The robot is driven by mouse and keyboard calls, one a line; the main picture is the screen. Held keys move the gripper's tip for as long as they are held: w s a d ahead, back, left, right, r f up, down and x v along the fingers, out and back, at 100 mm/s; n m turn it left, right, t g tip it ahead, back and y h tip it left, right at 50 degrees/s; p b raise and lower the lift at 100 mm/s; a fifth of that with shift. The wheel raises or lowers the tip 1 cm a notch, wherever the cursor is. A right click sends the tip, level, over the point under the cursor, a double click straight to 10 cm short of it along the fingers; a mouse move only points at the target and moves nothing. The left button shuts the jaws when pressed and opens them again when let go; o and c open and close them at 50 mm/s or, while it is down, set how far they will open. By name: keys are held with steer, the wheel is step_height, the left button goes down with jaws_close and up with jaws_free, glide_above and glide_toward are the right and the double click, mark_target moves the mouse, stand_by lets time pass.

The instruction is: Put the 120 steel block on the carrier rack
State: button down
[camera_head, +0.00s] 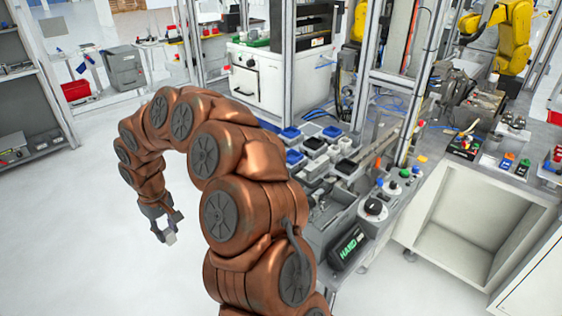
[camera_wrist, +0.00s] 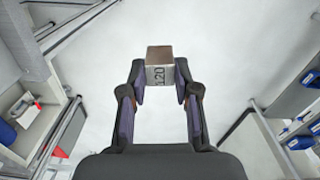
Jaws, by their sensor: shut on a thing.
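My gripper (camera_head: 165,228) hangs at the left of the head view, over the open floor. It is shut on a small steel block (camera_head: 171,239), which sticks out beyond the fingertips. The carrier rack cannot be made out with certainty in either view.
A workbench with blue, black and white blocks (camera_head: 315,148) stands right of my arm, with control knobs (camera_head: 375,207) at its front. A shelf unit (camera_head: 25,90) stands at the far left. Open floor (camera_head: 105,220) lies around my gripper. Yellow robot arms (camera_head: 513,38) are at the back right.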

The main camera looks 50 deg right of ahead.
steer(key=s+d+r+n+p, duration=0.1)
steer(key=s+d+r+n, duration=0.35)
steer(key=d, duration=0.55)
steer(key=s+d+r+n, duration=0.3)
steer(key=s+d+n, duration=0.25)
steer(key=d, duration=0.45)
steer(key=s+d+r+n+p, duration=0.1)
steer(key=s+d+r+n, duration=0.4)
steer(key=d, duration=0.5)
steer(key=shift+n, duration=0.7)
steer(key=shift+w+a+f+b, duration=0.1)
steer(key=shift+w+f+b, duration=0.2)
steer(key=shift+f, duration=0.9)
steer(key=shift+w+a+f+b, duration=0.15)
steer(key=shift+f+b, duration=0.2)
steer(key=shift+f, duration=0.85)
steer(key=shift+w+d+f+b, duration=0.1)
steer(key=shift+w+f+b, duration=0.2)
steer(key=shift+f, duration=0.9)
steer(key=shift+f+b, duration=0.4)
steer(key=shift+f, duration=0.15)
steer(key=c, duration=0.8)
jaws_free()
steer(key=shift+o, duration=0.2)
steer(key=shift+r, duration=0.1)
step_height(320, 180, up, 7)
steer(key=p, duration=0.2)
